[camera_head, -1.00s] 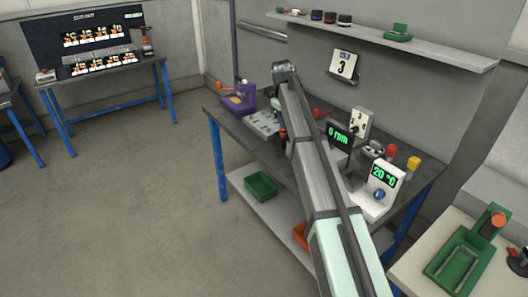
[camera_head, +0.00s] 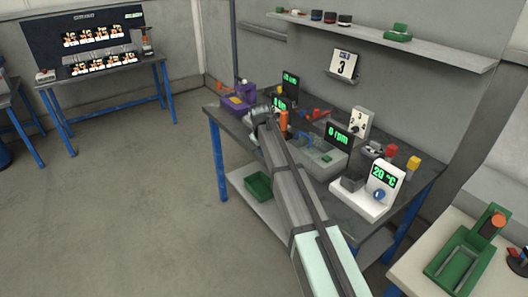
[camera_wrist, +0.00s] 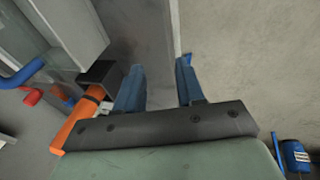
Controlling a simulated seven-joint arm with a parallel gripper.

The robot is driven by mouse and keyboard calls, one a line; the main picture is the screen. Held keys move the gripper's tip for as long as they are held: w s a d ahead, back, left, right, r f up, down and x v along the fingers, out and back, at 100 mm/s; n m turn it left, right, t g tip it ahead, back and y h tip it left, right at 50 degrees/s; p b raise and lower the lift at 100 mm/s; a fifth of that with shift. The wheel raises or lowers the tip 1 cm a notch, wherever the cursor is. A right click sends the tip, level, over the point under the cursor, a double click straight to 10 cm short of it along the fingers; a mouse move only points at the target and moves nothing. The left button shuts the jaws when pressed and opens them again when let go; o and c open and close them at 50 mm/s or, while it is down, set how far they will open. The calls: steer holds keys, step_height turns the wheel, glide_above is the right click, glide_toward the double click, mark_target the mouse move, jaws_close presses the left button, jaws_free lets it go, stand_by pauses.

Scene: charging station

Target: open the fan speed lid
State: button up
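The 0 rpm display (camera_head: 339,135) stands on the bench with a pale, partly see-through box (camera_head: 320,163) in front of it. A blue handle-like part (camera_head: 304,138) shows at that box; I cannot make out the lid's edges or whether it is shut. In the wrist view, a blue bar (camera_wrist: 22,74) lies at the far left beside a grey box edge (camera_wrist: 72,28). My gripper (camera_wrist: 158,82) is open and empty, pointing down past the bench's front edge. The blue bar is well left of the fingers, not touching.
An orange cylinder with a black end (camera_wrist: 82,116) is close left of my fingers; it also stands beside my wrist in the head view (camera_head: 284,121). A 20 °C unit (camera_head: 380,187) stands right. A purple device (camera_head: 238,99) stands left.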

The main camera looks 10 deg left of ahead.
steer(key=shift+s+a+f, duration=0.2)
steer(key=shift+a+f, duration=0.2)
steer(key=shift+f, duration=0.25)
steer(key=shift+c, duration=0.5)
